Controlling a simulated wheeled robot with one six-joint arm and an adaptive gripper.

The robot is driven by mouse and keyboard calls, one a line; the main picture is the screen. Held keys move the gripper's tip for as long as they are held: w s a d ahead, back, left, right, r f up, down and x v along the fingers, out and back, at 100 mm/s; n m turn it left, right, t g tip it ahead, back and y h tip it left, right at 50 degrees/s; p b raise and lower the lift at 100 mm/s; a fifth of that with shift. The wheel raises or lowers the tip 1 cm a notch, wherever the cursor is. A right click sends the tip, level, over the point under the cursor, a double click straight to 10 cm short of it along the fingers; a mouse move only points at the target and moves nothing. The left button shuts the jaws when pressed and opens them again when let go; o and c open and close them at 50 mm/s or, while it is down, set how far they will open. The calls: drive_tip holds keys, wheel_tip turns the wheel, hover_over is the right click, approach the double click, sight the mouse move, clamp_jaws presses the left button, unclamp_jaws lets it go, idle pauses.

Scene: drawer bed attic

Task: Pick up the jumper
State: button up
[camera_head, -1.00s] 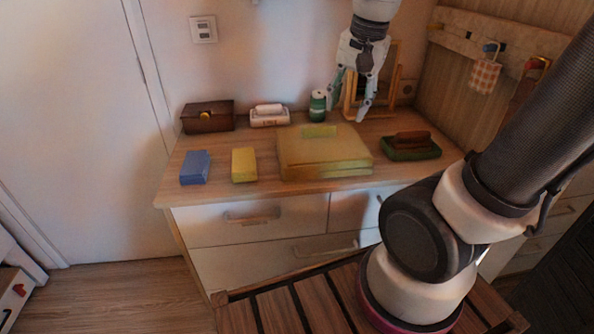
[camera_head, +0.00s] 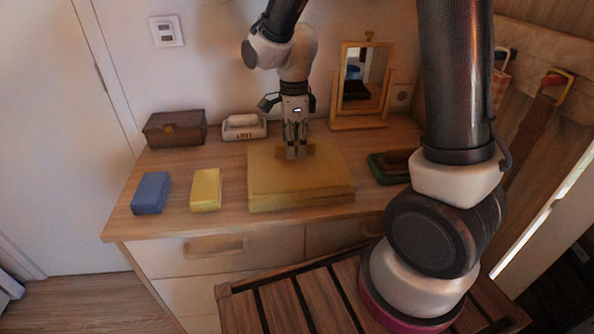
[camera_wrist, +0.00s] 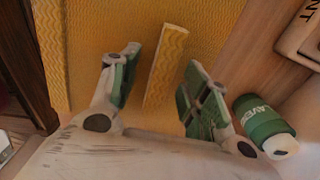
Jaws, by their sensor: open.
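The jumper (camera_head: 318,182) is a folded mustard-yellow knit stack on the dresser top. A narrow raised fold (camera_head: 311,151) stands on its top. My gripper (camera_head: 297,154) points straight down over the rear middle of the jumper. In the wrist view my gripper (camera_wrist: 163,72) is open, with green-padded fingers on either side of the yellow ribbed fold (camera_wrist: 166,62). The jumper (camera_wrist: 105,22) fills the background there. I cannot tell whether the fingertips touch the cloth.
A blue block (camera_head: 151,193) and a yellow block (camera_head: 206,190) lie left of the jumper. A green jar (camera_wrist: 264,122) is close beside the right finger in the wrist view.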

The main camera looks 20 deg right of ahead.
drive_tip(key=shift+f, duration=0.5)
drive_tip(key=shift+c, duration=0.2)
clamp_jaws()
drive_tip(key=shift+r, duration=0.15)
